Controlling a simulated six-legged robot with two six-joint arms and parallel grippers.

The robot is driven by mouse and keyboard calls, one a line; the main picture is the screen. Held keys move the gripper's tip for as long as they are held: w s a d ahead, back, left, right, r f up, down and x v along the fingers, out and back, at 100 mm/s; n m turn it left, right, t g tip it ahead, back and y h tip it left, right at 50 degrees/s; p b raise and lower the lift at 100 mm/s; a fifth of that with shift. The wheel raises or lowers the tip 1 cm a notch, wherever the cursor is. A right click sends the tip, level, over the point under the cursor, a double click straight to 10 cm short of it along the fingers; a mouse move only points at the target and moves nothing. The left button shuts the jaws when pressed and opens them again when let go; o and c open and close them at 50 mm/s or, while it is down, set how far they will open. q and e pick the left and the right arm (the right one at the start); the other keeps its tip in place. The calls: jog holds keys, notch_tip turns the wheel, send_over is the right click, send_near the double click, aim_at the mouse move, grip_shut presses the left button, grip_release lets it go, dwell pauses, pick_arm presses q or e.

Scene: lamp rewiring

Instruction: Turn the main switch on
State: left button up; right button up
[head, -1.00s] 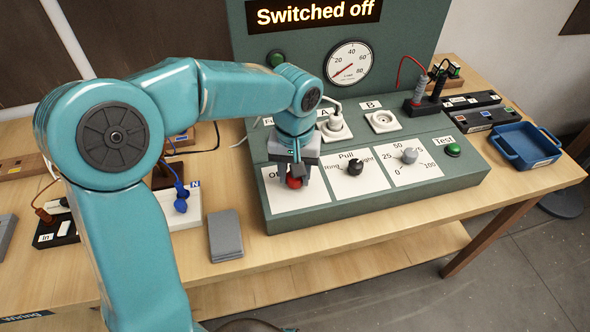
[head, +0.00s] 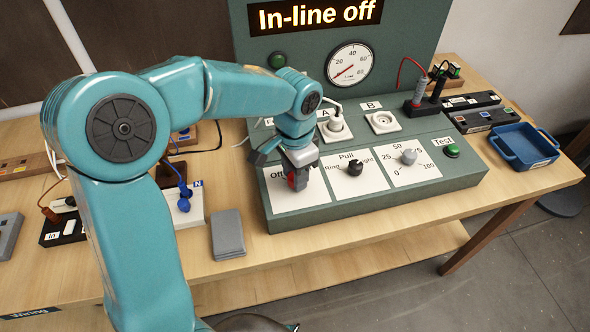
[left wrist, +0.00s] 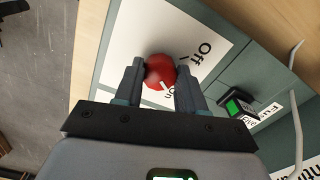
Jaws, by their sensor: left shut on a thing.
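The main switch is a red round knob (head: 299,181) on a white plate at the left end of the sloping green panel. My left gripper (head: 297,184) is over it and hides most of it in the head view. In the left wrist view the red knob (left wrist: 160,70) sits between the two fingers of my left gripper (left wrist: 160,82), which are shut on it. The knob's white mark points to the word "On"; "Off" is printed to its upper right. The display (head: 314,14) reads "In-line off". My right gripper is not in view.
A black knob (head: 355,167) and a grey knob (head: 408,156) stand to the right on the same panel, with a green Test button (head: 452,151) beyond. A blue tray (head: 525,146) is at the table's right. A grey block (head: 227,234) lies left of the panel.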

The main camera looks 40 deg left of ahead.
pick_arm(q)
jog(key=shift+w+m, duration=0.1)
jog(key=shift+m, duration=0.9)
jog(key=o, duration=1.1)
jog(key=shift+c, duration=0.2)
notch_tip(320, 180, up, 16)
jog(key=p, duration=0.1)
jog(key=shift+r, duration=0.2)
